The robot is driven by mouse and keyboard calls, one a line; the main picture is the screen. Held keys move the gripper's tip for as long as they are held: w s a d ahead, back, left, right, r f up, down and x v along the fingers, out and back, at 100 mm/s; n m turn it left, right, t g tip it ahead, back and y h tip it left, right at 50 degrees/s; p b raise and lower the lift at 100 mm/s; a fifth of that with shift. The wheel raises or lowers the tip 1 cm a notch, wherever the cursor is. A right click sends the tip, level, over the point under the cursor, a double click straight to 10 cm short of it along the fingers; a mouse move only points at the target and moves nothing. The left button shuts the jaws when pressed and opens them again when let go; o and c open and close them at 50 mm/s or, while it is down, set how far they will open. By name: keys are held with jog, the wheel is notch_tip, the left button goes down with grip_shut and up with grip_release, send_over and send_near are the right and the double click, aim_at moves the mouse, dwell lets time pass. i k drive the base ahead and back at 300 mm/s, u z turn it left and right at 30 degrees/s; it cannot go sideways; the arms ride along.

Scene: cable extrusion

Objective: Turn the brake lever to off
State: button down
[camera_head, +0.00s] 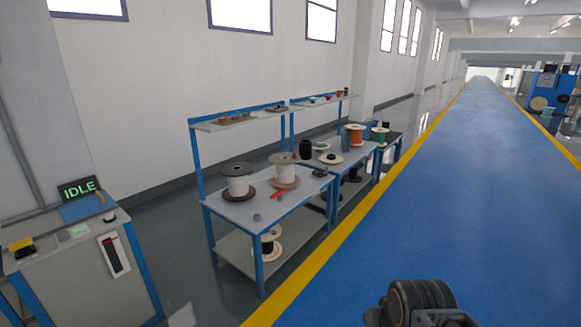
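A grey console (75,270) with blue legs stands at the left. It carries a small dark display reading IDLE in green (79,189). A small orange handle-like part (100,197) is by the blue plate (83,208) on its top; I cannot tell whether it is the brake lever or how it is set. A white panel with a black vertical slot (115,255) is on the console's front. A dark part of my own arm shows at the bottom right, far from the console. My gripper's fingers are not in view.
A workbench (240,207) with blue legs stands past the console, holding white spools (238,184) and a red tool (278,194). More benches with reels follow behind. A wide blue floor lane (440,220) with yellow edges is clear. Blue machinery (549,92) stands far right.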

aim_at(278, 194)
jog(key=u, duration=0.35)
jog(key=i, duration=3.25)
jog(key=u, duration=0.35)
